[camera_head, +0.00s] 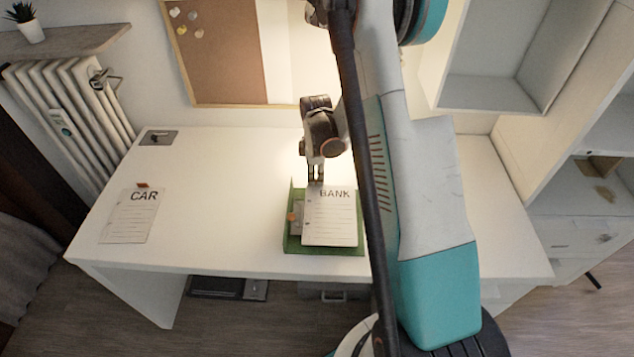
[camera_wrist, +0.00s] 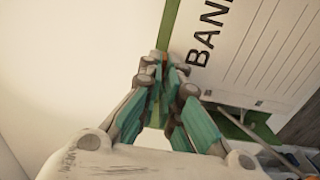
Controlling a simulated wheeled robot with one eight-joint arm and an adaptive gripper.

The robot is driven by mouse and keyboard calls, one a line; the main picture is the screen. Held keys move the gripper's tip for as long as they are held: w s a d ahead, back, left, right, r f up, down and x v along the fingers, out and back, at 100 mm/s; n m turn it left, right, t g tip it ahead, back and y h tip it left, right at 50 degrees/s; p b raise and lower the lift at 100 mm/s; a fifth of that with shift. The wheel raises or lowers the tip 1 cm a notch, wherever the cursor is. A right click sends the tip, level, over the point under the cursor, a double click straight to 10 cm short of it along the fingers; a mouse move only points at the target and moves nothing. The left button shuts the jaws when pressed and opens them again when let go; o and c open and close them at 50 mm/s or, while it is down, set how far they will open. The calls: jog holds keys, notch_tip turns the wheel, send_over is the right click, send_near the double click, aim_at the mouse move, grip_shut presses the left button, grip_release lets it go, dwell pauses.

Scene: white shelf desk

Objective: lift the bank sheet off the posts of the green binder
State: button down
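The bank sheet (camera_head: 330,225), white with "BANK" and ruled lines, lies on the green binder (camera_head: 292,245) near the front edge of the desk. In the wrist view, the sheet (camera_wrist: 265,50) fills the upper right, with the binder's green edge (camera_wrist: 170,18) beside it. My gripper (camera_head: 316,180) points down at the sheet's top edge. In the wrist view, the gripper's fingertips (camera_wrist: 163,72) are close together, with a small orange tab (camera_wrist: 164,60) at or between them. Whether they grip it cannot be told. The binder's posts are not clearly visible.
A CAR sheet (camera_head: 131,217) with an orange tab lies on the left of the white desk (camera_head: 220,190). An orange piece (camera_head: 291,217) shows at the binder's left side. The desk between is clear. A corkboard (camera_head: 225,55) and shelves (camera_head: 490,80) stand behind.

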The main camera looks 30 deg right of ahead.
notch_tip(320, 180, up, 17)
jog(key=p, duration=0.4)
jog(key=shift+p, duration=0.35)
jog(key=shift+f, duration=0.15)
jog(key=shift+f+b, duration=5.4)
jog(key=shift+f, duration=1.8)
jog(key=shift+r+p, duration=1.65)
jog(key=shift+r, duration=0.9)
